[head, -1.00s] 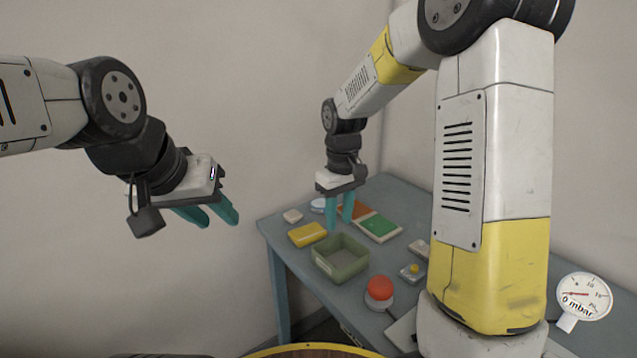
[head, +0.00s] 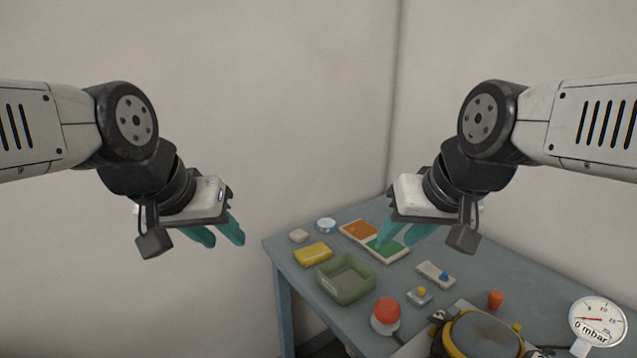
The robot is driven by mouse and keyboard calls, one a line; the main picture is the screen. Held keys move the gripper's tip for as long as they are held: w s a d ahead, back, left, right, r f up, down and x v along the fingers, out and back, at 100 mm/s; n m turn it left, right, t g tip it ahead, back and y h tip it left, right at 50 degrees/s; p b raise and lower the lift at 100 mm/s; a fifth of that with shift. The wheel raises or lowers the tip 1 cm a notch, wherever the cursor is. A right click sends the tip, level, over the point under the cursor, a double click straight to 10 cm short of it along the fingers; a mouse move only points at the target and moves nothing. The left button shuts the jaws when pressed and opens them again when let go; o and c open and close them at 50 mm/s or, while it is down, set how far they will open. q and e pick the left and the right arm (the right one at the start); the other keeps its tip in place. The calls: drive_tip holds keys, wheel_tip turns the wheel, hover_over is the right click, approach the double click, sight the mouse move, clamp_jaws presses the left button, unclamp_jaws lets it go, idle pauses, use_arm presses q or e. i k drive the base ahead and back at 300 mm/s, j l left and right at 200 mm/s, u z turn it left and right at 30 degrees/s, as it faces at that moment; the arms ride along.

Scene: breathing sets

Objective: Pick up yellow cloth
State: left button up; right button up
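The yellow cloth (head: 313,254) is a small folded rectangle lying flat near the left edge of the blue-grey table (head: 302,295), just behind the green bin (head: 346,286). My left gripper (head: 216,236) hangs in the air left of the table, with its teal fingers apart and nothing between them. My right gripper (head: 404,236) is held up to the right of the cloth, in front of the orange-and-green tray in the view. Its teal fingers are apart and hold nothing visible. Neither gripper touches the cloth, which is fully in view.
An orange-and-green tray (head: 396,252), a pale block (head: 298,236) and a white round tin (head: 326,225) lie towards the back. A red dome button (head: 386,312), small switch boxes (head: 419,296) and a pressure gauge (head: 597,322) are nearer. Walls stand behind the table.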

sight(312, 255)
drive_tip(key=z, duration=1.1)
drive_tip(key=j, duration=0.6)
drive_tip(key=j+z, duration=0.1)
drive_tip(key=j, duration=0.45)
drive_tip(key=k, duration=0.05)
